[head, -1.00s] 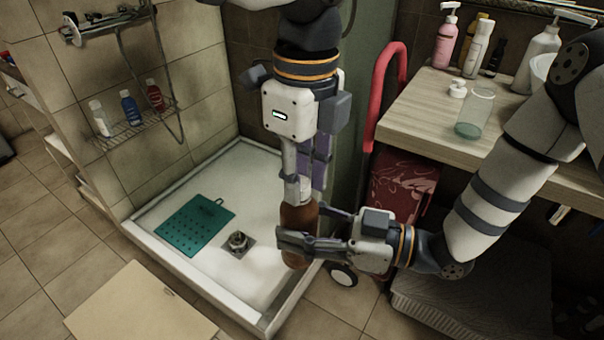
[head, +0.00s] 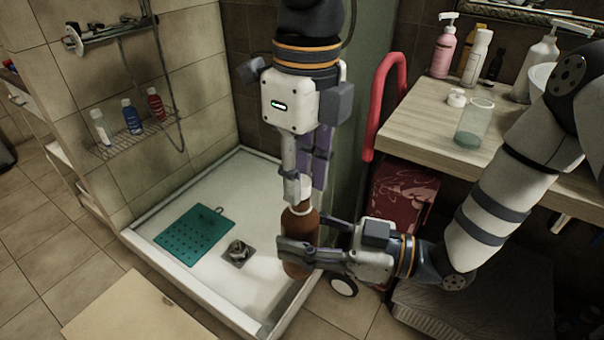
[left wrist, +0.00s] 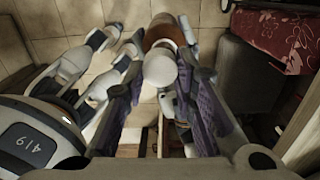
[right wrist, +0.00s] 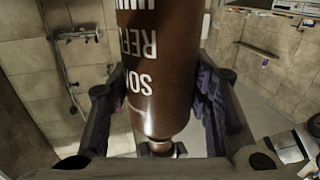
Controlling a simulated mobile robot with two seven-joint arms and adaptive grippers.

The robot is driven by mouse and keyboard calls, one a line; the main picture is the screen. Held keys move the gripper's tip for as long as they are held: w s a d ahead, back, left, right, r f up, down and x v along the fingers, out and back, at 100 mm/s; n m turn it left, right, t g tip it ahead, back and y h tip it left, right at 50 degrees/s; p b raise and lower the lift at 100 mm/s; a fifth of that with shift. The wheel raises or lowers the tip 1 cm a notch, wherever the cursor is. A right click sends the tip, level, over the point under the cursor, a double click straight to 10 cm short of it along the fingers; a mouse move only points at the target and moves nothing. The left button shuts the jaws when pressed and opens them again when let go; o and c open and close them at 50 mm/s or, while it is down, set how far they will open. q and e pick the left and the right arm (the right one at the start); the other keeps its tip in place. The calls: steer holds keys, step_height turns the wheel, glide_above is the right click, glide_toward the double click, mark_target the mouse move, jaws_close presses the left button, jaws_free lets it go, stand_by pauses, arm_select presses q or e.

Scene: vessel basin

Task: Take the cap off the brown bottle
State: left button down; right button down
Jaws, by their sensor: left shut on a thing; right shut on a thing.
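The brown bottle (head: 298,262) is upright in the head view, over the front right edge of the shower basin. White lettering on it shows in the right wrist view (right wrist: 150,60). My right gripper (head: 304,240) is shut around its body from the right. My left gripper (head: 304,188) points down from above and is shut on the white cap, which shows between its fingers in the left wrist view (left wrist: 160,70). A pale ring shows at the bottle's neck, just below the left fingertips. I cannot tell whether the cap still touches the neck.
A wooden counter (head: 415,118) at the right holds a glass (head: 473,124), a small white item (head: 456,98) and several bottles. A red handle (head: 383,100) stands beside it. The white basin (head: 190,215) holds a green mat (head: 195,236) and a drain (head: 237,252).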

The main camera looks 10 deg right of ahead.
arm_select(q)
steer(key=shift+r, duration=2)
arm_select(e)
steer(key=shift+r, duration=0.1)
